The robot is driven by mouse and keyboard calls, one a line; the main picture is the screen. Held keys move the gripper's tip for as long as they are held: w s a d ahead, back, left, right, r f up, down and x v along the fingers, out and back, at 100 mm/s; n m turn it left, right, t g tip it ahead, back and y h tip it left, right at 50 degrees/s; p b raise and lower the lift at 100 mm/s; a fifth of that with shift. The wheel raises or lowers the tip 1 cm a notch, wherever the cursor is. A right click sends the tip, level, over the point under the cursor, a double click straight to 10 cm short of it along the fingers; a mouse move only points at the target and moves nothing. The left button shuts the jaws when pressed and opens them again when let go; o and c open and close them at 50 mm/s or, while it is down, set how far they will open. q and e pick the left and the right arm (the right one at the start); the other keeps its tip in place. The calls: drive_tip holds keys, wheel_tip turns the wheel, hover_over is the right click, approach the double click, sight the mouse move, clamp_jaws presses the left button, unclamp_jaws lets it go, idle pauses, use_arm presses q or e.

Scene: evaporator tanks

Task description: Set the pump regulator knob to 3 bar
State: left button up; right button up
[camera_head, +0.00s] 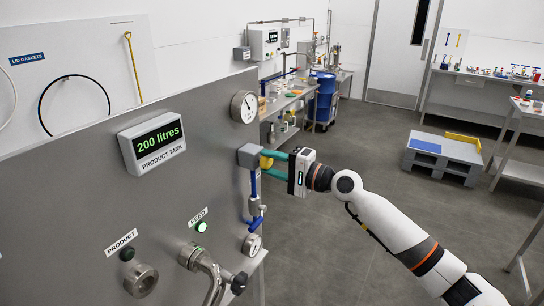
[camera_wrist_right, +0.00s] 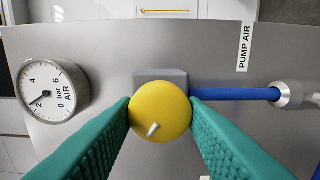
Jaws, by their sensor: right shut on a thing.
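The yellow regulator knob (camera_wrist_right: 160,111), with a short pale pointer mark, sits on a grey regulator body (camera_wrist_right: 160,76). My right gripper (camera_wrist_right: 160,104) has its teal fingers on both sides of the knob, shut on it. In the head view the knob (camera_head: 266,162) is partly hidden by my right gripper (camera_head: 268,161). The round air gauge (camera_wrist_right: 52,90), marked in bar, is left of the knob in the wrist view; its needle appears near 2. The gauge (camera_head: 244,107) also shows above the regulator in the head view. My left gripper is not in view.
A blue pipe (camera_head: 252,190) runs down from the regulator to a blue valve, with a second gauge (camera_head: 252,246) below. The tank panel (camera_head: 80,200) carries a 200 litres display (camera_head: 158,143).

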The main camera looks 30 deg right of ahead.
drive_tip(key=shift+r+m+p, duration=0.1)
drive_tip(key=shift+m+p, duration=0.55)
drive_tip(key=shift+m, duration=0.45)
drive_tip(key=o, duration=1)
drive_tip(key=shift+b+v, duration=2.95)
drive_tip(key=shift+v, duration=3.05)
